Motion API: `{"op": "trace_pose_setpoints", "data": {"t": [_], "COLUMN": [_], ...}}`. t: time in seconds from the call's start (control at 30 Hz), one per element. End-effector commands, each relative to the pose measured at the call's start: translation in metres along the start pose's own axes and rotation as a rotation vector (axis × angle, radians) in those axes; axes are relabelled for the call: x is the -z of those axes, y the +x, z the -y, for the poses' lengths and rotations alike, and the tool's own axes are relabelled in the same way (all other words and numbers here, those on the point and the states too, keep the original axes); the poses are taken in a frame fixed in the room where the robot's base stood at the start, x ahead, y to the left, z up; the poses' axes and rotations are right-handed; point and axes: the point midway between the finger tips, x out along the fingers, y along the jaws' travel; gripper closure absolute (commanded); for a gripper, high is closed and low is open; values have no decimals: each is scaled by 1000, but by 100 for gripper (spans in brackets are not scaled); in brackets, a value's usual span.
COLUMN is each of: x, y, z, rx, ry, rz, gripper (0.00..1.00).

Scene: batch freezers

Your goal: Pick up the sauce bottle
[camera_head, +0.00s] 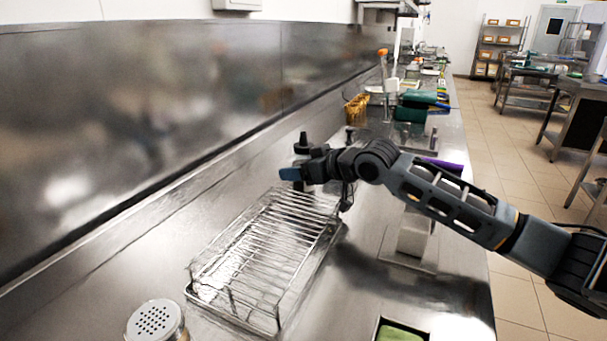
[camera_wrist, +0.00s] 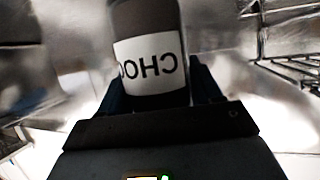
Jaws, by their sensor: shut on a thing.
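The sauce bottle (camera_wrist: 150,55) is dark with a white label that reads "CHOC", upside down in the wrist view. In the head view, the dark top of the bottle (camera_head: 301,145) shows just above my gripper (camera_head: 292,174), and its lower part is mostly hidden. My gripper, seen in the wrist view (camera_wrist: 155,95), is shut on the bottle, with one finger on each side of it. The bottle looks upright, beyond the far end of the wire rack. I cannot tell whether its base touches the counter.
A wire rack (camera_head: 262,262) stands on the steel counter just in front of the gripper. A shaker with a perforated lid (camera_head: 155,320) and a container of green food (camera_head: 400,332) are nearer. A steel wall (camera_head: 140,120) runs along the left. Green containers (camera_head: 411,109) lie farther back.

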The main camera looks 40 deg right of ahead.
Motion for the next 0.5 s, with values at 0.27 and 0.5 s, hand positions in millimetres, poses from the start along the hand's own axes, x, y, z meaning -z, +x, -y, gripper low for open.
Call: {"op": "trace_pose_setpoints", "data": {"t": [0.27,0.5], "x": [1,17], "y": [0,-6], "z": [0,0], "rx": [0,0], "ry": [0,-1], "rz": [-2,-3], "gripper": [66,66]}}
